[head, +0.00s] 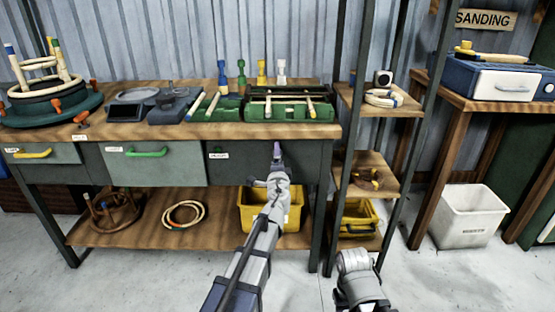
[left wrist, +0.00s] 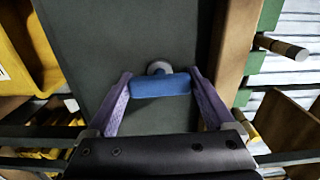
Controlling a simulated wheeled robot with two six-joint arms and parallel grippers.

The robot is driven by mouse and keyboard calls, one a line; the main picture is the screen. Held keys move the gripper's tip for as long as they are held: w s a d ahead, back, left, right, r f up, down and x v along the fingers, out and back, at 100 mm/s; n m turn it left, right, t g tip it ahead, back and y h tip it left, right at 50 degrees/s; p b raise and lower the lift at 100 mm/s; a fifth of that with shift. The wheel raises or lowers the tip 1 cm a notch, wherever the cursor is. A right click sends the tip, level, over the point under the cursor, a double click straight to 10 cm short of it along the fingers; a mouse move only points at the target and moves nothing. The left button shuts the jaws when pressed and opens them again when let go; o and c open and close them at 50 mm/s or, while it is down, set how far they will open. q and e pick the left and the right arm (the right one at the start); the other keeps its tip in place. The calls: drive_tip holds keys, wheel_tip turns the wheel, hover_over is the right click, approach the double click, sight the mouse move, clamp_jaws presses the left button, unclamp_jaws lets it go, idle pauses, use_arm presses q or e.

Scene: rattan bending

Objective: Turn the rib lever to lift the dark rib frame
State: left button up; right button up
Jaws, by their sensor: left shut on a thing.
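A blue bar handle (left wrist: 160,86) on a grey round mount, apparently the rib lever, stands out from a dark grey panel in the left wrist view. My left gripper (left wrist: 161,84) has its purple fingers at the two ends of this handle and is shut on it. In the head view my left gripper (head: 277,152) is at the dark grey front of the workbench (head: 235,170) and hides the handle. A green former with dark bars (head: 290,108) lies on the bench top above; I cannot tell whether these bars are the rib frame.
The bench (head: 150,130) also carries a round green jig with a rattan form (head: 45,90) and several coloured pegs. A yellow bin (head: 250,212) stands on the lower shelf. A narrow rack (head: 375,160) is close on the right, with a white bin (head: 467,215) beyond.

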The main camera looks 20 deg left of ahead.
use_arm(q)
drive_tip(key=shift+m, duration=0.4)
drive_tip(key=o, duration=1.1)
drive_tip(key=v, duration=0.8)
